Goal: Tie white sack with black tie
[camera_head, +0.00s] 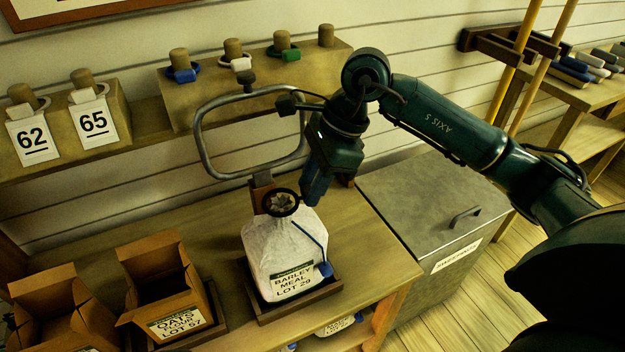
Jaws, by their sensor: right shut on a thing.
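The white sack (272,250) labelled "Barley Meal Lot 29" stands upright on a dark tray on the bench. A thin blue cord with a blue end (325,269) hangs down the sack's right front. My left gripper is not in view.
A grey metal loop (197,130) stands behind the sack. Pegs behind hold blue (183,75), white (236,64) and green (285,54) ties; the rightmost peg (326,36) is bare. Open boxes (165,290) stand left. A grey lidded bin (425,200) is right.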

